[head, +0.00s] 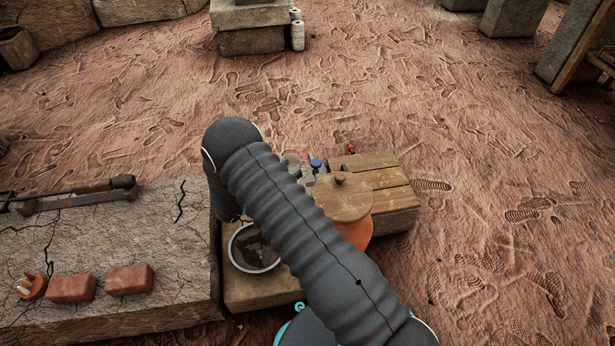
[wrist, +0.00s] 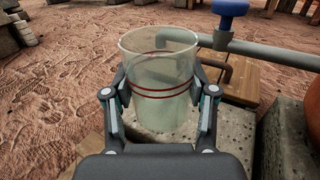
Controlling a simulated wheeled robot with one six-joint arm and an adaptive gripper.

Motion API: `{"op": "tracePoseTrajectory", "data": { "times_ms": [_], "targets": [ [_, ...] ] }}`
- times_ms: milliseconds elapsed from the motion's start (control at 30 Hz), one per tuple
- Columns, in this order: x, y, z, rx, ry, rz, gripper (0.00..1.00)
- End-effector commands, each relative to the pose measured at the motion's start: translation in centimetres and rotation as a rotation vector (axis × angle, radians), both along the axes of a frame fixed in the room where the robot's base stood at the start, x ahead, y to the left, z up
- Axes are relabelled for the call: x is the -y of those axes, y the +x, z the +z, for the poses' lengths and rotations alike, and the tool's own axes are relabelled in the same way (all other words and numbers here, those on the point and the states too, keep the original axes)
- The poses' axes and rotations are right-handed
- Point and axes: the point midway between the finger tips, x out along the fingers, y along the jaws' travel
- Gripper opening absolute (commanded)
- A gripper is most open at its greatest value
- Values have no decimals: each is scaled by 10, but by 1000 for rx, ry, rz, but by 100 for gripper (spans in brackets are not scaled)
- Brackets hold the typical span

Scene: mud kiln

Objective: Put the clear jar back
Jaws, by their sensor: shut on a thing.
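The clear jar (wrist: 160,62), see-through with red bands round its middle, stands upright in the wrist view. My gripper (wrist: 160,88) is shut on it, one finger against each side. A grey stone block (wrist: 236,135) lies beneath and behind the jar; I cannot tell whether the jar's base touches it. In the head view my arm hides the gripper and most of that area; a small pale round patch beside the arm may be the jar's rim.
A blue-handled tap (wrist: 230,12) on a grey pipe is close right of the jar; the tap also shows in the head view (head: 315,163). An orange pot (head: 357,234) with a wooden lid (head: 343,200) stands right of my arm. A dark-filled bowl (head: 254,250) is left. Bricks (head: 130,279) lie on a slab.

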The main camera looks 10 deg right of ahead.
Motion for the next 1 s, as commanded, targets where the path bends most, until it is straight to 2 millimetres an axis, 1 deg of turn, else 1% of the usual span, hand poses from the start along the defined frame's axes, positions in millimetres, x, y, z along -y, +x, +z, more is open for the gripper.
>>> {"op": "tracePoseTrajectory", "data": {
  "times_ms": [33, 333, 367, 433, 533, 767, 1000],
  "targets": [
    [1, 0, -15, -3, -1, -1, 16],
    [-1, -1, -80, -2, -1, 2, 16],
    [8, 5, -74, 2, 0, -2, 16],
    [19, 11, -73, 2, 1, -2, 16],
    [28, 16, -73, 0, 1, 1, 16],
    [38, 23, -73, 1, 0, 4, 16],
    [70, 41, -73, 2, 1, 1, 16]
  ]
}}
